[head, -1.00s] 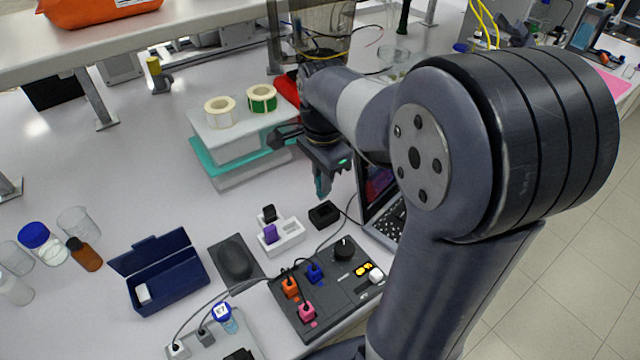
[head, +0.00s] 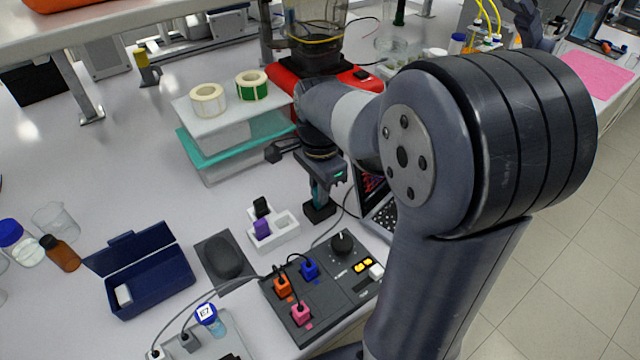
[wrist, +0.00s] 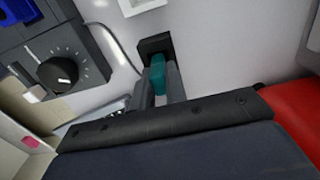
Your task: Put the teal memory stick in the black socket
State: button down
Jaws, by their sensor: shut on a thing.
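My gripper (head: 319,196) points down over the black socket (head: 321,213), a small dark block on the bench left of the laptop. In the wrist view my gripper (wrist: 160,82) is shut on the teal memory stick (wrist: 157,74), one finger on each side. The stick's far end is right at the black socket (wrist: 154,43), which lies just beyond the fingertips. I cannot tell whether the stick's end is inside the socket or only above it. In the head view the fingers mostly hide the stick.
A white holder (head: 285,228) with a black and a purple stick stands left of the socket. A control panel (head: 318,290) with a knob and colored plugs lies in front. The laptop (head: 375,198) is close on the right. A cable passes the socket.

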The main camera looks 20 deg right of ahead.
jog(key=shift+f, duration=0.5)
jog(key=shift+f, duration=0.1)
dwell(0.3)
jog(key=c, duration=1.3)
grip_release()
jog(key=shift+c, duration=0.2)
notch_tip(320, 180, up, 11)
jog(key=shift+f, duration=0.1)
